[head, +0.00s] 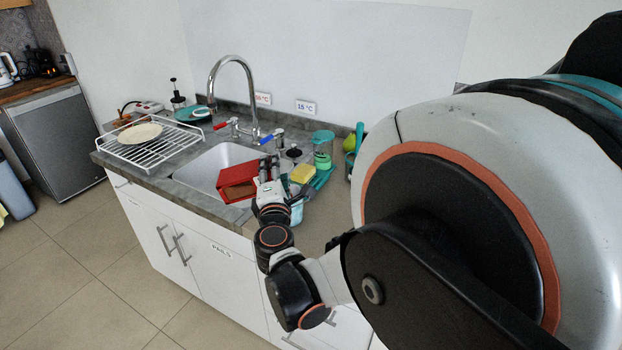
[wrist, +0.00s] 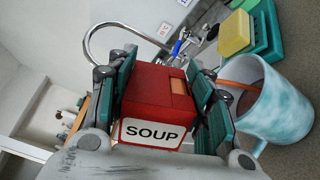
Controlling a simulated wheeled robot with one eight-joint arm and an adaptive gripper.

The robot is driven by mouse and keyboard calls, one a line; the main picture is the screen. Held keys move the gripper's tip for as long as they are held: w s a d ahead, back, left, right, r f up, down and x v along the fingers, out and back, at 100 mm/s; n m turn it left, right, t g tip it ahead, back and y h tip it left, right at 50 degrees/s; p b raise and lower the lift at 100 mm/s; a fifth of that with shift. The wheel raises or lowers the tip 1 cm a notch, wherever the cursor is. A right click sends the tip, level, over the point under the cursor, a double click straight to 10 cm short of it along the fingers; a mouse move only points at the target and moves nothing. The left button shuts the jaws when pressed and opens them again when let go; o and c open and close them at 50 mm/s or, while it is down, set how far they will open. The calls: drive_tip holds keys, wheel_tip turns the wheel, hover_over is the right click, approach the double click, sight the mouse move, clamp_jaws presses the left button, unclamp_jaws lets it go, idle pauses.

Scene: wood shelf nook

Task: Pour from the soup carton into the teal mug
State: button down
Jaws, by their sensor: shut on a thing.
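The red soup carton (head: 238,182) is held by my gripper (head: 270,167) over the front right part of the sink in the head view. In the wrist view the carton (wrist: 155,95) sits between the two teal finger pads of my gripper (wrist: 163,105), with its SOUP label facing the camera. The carton lies tilted on its side in the head view. The teal mug (wrist: 275,105) stands to the right of the gripper in the wrist view, with orange-brown inside its opening. In the head view the mug (head: 296,211) is mostly hidden behind my gripper.
A yellow sponge (head: 303,173) and teal items lie on the counter just behind the mug. A tall faucet (head: 236,85) with red and blue handles rises behind the sink (head: 205,170). A white dish rack (head: 155,147) with a plate (head: 140,132) stands at the left.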

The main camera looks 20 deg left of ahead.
drive_tip(key=shift+w+d+m, duration=0.25)
drive_tip(key=shift+d+m, duration=0.05)
drive_tip(key=shift+m, duration=0.1)
idle(0.7)
